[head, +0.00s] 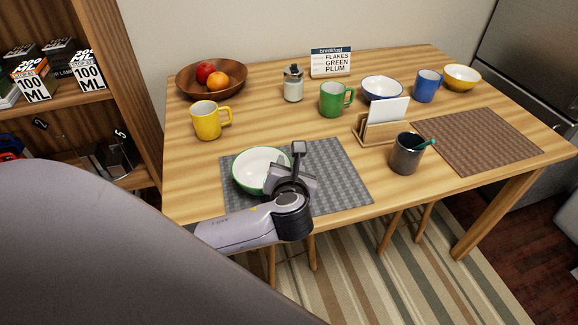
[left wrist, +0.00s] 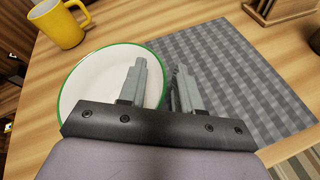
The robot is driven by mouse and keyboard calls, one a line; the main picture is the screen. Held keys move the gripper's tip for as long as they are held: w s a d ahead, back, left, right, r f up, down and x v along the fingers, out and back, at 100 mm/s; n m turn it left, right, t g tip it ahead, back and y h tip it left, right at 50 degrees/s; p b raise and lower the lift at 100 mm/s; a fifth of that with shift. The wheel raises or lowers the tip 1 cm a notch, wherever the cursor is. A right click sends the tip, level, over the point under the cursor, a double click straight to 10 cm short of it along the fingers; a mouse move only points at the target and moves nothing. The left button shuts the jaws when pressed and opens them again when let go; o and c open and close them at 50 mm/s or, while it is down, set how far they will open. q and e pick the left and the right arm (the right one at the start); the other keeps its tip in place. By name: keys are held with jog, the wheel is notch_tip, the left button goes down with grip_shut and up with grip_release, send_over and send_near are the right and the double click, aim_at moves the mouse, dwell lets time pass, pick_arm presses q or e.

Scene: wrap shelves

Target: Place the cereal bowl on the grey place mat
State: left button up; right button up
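The cereal bowl (head: 260,168), white with a green rim, sits upright over the left part of the grey place mat (head: 337,172). The bowl also shows in the left wrist view (left wrist: 95,85), overlapping the left side of the mat (left wrist: 235,70). My left gripper (head: 290,175) is at the bowl's right side. In the left wrist view its fingers (left wrist: 163,85) stand apart, one inside the bowl and one outside, with the rim between them. The gripper hides part of the rim. My right gripper is out of view.
A yellow mug (head: 207,121) stands behind the bowl. A wooden holder with cards (head: 381,131) and a dark cup (head: 406,155) stand right of the mat, before a brown mat (head: 480,140). A fruit bowl (head: 183,88), green mug (head: 331,100) and sign (head: 331,62) are farther back.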

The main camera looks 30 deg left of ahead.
pick_arm(q)
jog(key=p+v, duration=0.2)
jog(key=v, duration=1)
jog(key=s+a+f+n+g+h, duration=0.1)
jog(key=s+f+n+g+h, duration=0.3)
jog(key=n, duration=0.6)
jog(key=s+f+n+g+h, duration=0.1)
jog(key=s+f+n, duration=0.1)
jog(key=s+n, duration=0.7)
jog(key=s+a+f+n+g+h, duration=0.1)
jog(key=s+f+n+g+h, duration=0.2)
jog(key=n, duration=0.9)
jog(key=w+d+f+t+h+p, duration=0.2)
jog(key=w+d+f+t, duration=0.1)
jog(key=w+f+t, duration=0.3)
jog(key=shift+w+d+f+t+p, duration=0.2)
jog(key=shift+w+f+t+p, duration=0.15)
jog(key=shift+t, duration=0.25)
